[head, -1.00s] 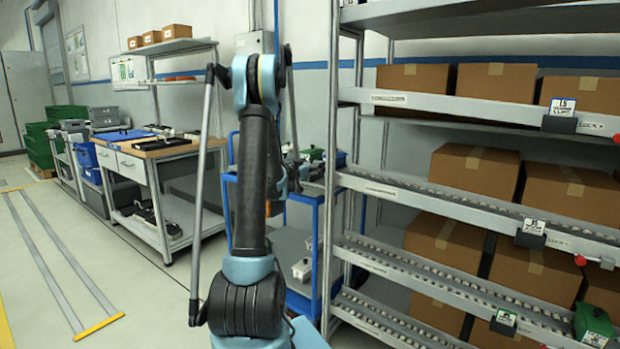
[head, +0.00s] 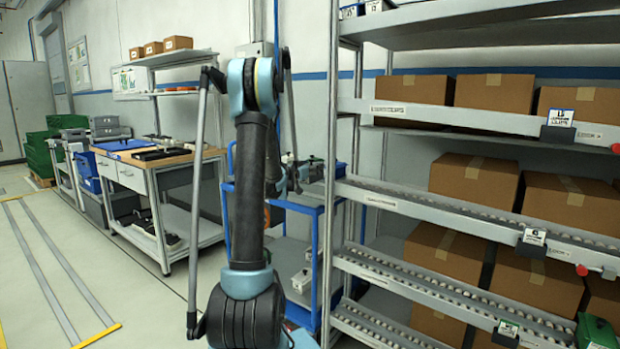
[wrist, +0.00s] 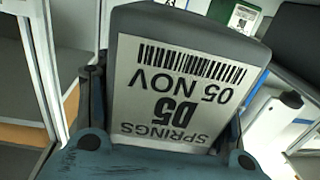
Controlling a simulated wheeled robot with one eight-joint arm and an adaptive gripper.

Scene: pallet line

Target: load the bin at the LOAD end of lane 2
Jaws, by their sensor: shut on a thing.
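A grey bin (wrist: 181,25) fills the middle of the wrist view. Its white label (wrist: 178,90) appears upside down and reads SPRINGS, D5, 05 NOV, with a barcode. My gripper (wrist: 178,120) is shut on this bin, with dark fingers along both sides of it. In the head view my arm stands upright in the centre, and the bin is not clearly visible there. The flow rack (head: 450,115) at the right has sloping roller lanes (head: 430,270) with small number cards.
Brown cartons (head: 475,182) fill several rack levels. A green bin (head: 596,333) sits at the lower right. A blue cart (head: 318,265) stands close behind my arm, beside the rack. A workbench (head: 160,160) and stacked green crates (head: 38,155) are at the left. Floor at the left is open.

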